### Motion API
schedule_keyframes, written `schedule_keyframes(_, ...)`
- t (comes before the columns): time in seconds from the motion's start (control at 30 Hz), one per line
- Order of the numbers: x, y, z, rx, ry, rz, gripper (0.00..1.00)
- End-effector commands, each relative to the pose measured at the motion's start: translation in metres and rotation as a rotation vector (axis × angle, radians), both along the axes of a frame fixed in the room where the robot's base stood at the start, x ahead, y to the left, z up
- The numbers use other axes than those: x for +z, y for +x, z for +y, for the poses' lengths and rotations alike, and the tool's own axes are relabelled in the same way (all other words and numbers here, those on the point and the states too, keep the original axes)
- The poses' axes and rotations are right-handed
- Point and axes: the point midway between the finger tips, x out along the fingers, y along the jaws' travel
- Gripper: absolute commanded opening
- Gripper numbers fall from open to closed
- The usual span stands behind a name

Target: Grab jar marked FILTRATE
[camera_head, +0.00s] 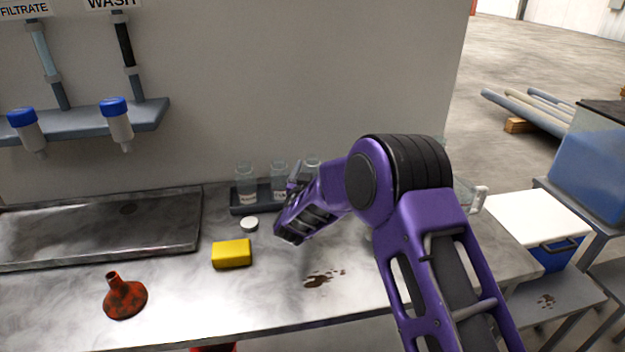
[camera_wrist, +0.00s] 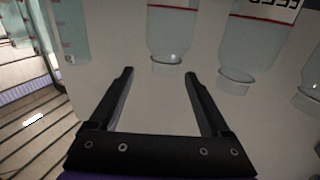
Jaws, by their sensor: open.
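Several clear glass jars stand in a dark tray (camera_head: 243,210) against the wall in the head view. The left jar (camera_head: 245,176) and the middle jar (camera_head: 279,174) carry small labels too small to read. The right jar (camera_head: 312,166) is partly hidden by my arm. No jar label reading FILTRATE is legible. My gripper (camera_wrist: 159,74) is open, with nothing between its fingers; in the head view it is near the jars, mostly hidden.
A white lid (camera_head: 249,224), a yellow sponge (camera_head: 231,254) and a red funnel (camera_head: 125,297) lie on the bench. A metal sink tray (camera_head: 100,225) is at left. A white-lidded cooler (camera_head: 535,220) stands right.

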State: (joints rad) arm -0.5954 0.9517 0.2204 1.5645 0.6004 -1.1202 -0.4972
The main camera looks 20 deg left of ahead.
Motion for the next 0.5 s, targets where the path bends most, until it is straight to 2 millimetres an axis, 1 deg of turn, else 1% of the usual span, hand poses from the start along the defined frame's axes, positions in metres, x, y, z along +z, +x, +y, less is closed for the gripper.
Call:
schedule_keyframes(0.17,-0.001,0.010,0.004,-0.001,-0.001,-0.001,0.81)
schedule_keyframes(0.33,-0.002,0.031,0.013,-0.001,0.000,0.000,0.81)
schedule_keyframes(0.5,-0.001,0.048,0.016,-0.001,0.001,-0.001,0.81)
